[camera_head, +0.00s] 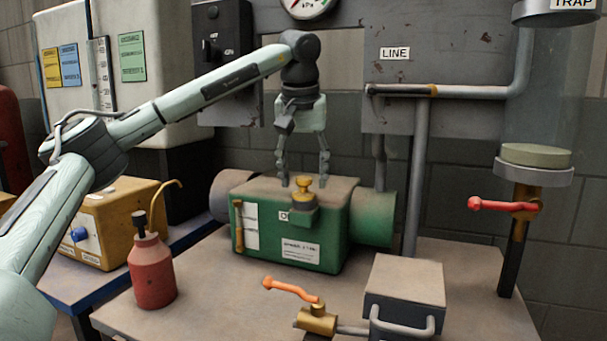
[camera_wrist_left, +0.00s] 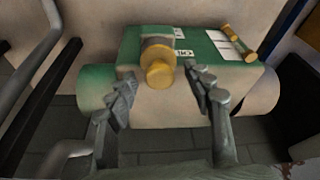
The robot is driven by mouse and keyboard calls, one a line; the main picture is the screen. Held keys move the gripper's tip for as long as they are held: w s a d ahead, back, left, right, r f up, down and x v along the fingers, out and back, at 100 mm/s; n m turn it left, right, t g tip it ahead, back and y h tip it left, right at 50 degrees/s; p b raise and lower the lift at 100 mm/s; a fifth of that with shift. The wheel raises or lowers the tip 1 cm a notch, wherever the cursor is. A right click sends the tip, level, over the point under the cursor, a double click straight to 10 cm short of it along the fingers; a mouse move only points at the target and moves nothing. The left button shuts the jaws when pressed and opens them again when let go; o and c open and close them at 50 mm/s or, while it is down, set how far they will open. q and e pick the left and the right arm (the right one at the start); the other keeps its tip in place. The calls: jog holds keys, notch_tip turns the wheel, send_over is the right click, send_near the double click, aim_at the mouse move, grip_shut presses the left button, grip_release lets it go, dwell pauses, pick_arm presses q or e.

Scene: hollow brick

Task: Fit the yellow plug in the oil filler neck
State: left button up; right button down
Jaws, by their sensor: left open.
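The yellow plug (camera_head: 303,187) stands upright at the top of the oil filler neck (camera_head: 303,214) on the front of the green pump housing (camera_head: 335,200). I cannot tell how deep the plug sits. My left gripper (camera_head: 304,182) points down from above, its fingers apart and empty, with its tips close to the plug's height. In the left wrist view the plug (camera_wrist_left: 158,68) shows between and slightly beyond the open fingertips (camera_wrist_left: 160,85), with no visible contact. The neck is partly hidden behind the plug there. My right gripper is not in view.
A red oil can (camera_head: 152,270) stands at the bench's left. An orange-handled valve (camera_head: 315,318) and a grey box (camera_head: 404,285) are at the front. A red-handled valve (camera_head: 515,206) hangs under the glass trap at right. Pipes rise behind the pump.

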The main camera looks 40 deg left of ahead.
pick_arm(q)
jog(key=v, duration=1.2)
